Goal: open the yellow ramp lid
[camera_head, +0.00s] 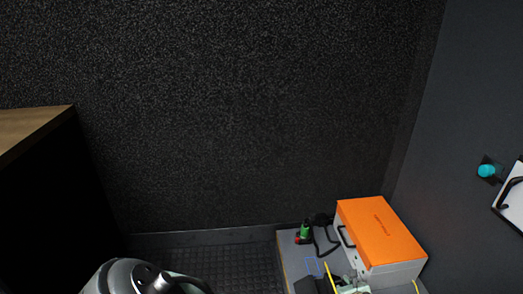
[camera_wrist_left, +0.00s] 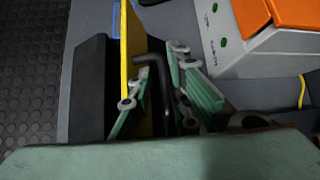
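The yellow ramp lid (camera_head: 330,277) shows as a thin strip at the bottom of the head view. In the left wrist view the lid (camera_wrist_left: 133,45) stands steeply on edge, beside a black body (camera_wrist_left: 88,85) on its left. My left gripper (camera_wrist_left: 165,95) is open, its green-padded fingers spread. The lid's lower part runs down behind the left-hand finger; I cannot tell whether they touch. A black bent piece (camera_wrist_left: 153,68) shows between the fingers. The left gripper is partly visible at the bottom of the head view (camera_head: 353,286). My right gripper is not in view.
An orange-topped grey case (camera_head: 380,233) stands close to the right of the lid on the grey surface (camera_head: 290,262). A green and red item (camera_head: 304,233) and a black cable lie behind. A wooden-topped unit (camera_head: 35,125) is at far left. A wall rises at right.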

